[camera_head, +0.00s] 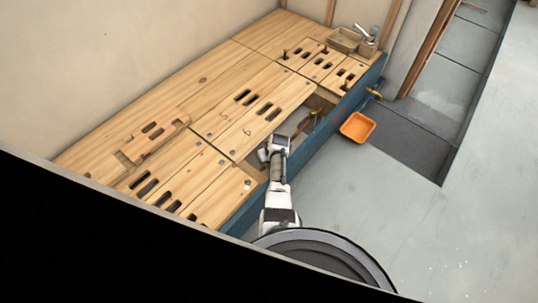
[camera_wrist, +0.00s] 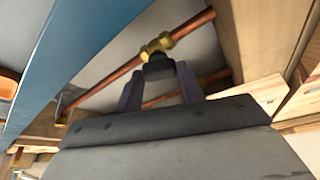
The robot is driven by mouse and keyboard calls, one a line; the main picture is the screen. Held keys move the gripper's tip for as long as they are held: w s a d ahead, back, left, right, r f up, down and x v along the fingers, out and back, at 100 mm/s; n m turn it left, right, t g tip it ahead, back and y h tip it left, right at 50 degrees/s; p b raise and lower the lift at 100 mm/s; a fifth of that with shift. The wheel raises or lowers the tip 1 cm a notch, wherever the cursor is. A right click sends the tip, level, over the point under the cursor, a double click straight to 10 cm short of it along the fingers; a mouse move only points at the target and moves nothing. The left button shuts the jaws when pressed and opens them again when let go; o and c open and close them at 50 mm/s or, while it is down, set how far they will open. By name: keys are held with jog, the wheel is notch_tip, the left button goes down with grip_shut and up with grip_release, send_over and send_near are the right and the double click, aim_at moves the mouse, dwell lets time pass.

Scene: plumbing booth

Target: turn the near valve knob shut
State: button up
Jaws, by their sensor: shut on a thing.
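In the wrist view, a brass valve (camera_wrist: 157,47) sits on a copper pipe (camera_wrist: 110,80) that runs diagonally under the deck. Its dark knob (camera_wrist: 158,69) points toward my gripper. My gripper (camera_wrist: 160,73) has its two fingers on either side of this knob and is shut on it. The fingers hide the sides of the knob. In the head view, my gripper (camera_head: 272,148) reaches into the gap in the wooden deck (camera_head: 218,129), and the arm hides the knob there.
A blue beam (camera_wrist: 72,55) runs close beside the pipe, and wooden boards (camera_wrist: 250,38) stand on the other side. An orange tray (camera_head: 357,127) lies on the floor to the right. A bin (camera_head: 344,40) stands at the deck's far end.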

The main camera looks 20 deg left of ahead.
jog(key=m+t+h, duration=0.1)
jog(key=m, duration=0.2)
jog(key=shift+s+a+m, duration=0.1)
jog(key=shift+m, duration=0.3)
jog(key=m, duration=0.1)
jog(key=m+h, duration=0.1)
jog(key=m, duration=0.1)
jog(key=shift+a+f+m+t, duration=0.1)
jog(key=shift+a+m+t, duration=0.05)
jog(key=shift+m+t, duration=0.15)
jog(key=m+h+b, duration=0.1)
jog(key=m, duration=0.1)
jog(key=shift+m+h+b, duration=0.3)
jog(key=shift+b, duration=0.05)
jog(key=shift+m+h+b, duration=0.5)
jog(key=shift+m+b, duration=0.35)
jog(key=shift+m, duration=0.65)
jog(key=o, duration=1)
jog(key=shift+a+r, duration=0.1)
jog(key=shift+r, duration=0.1)
